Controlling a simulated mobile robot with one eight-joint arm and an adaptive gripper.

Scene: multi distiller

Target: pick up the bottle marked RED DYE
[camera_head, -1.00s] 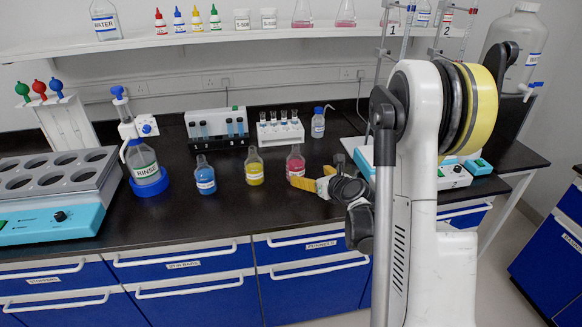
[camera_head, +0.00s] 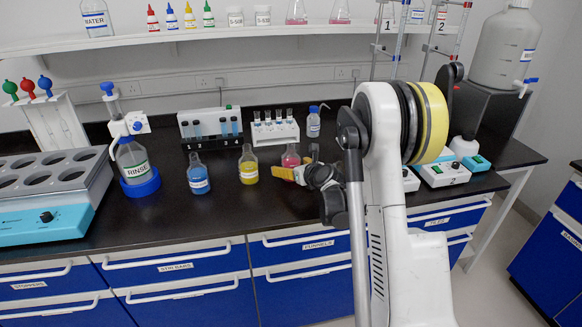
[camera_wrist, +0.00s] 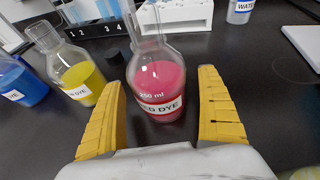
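The RED DYE bottle (camera_wrist: 158,85) is a clear flask with red liquid and a white label. It stands upright on the black bench. In the head view the bottle (camera_head: 291,157) is partly hidden by my gripper (camera_head: 287,173). In the wrist view my gripper (camera_wrist: 165,110) is open, with one yellow finger on each side of the flask's lower part. Dark bench shows between the flask and the right finger; the left finger is nearer. The gripper does not hold the flask.
The yellow dye bottle (camera_head: 249,166) and blue dye bottle (camera_head: 198,174) stand to the left. A tube rack (camera_head: 275,130) stands behind. A RINSE bottle (camera_head: 133,160) and a metal block with holes (camera_head: 50,175) are further left. Hotplates (camera_head: 448,170) stand at right.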

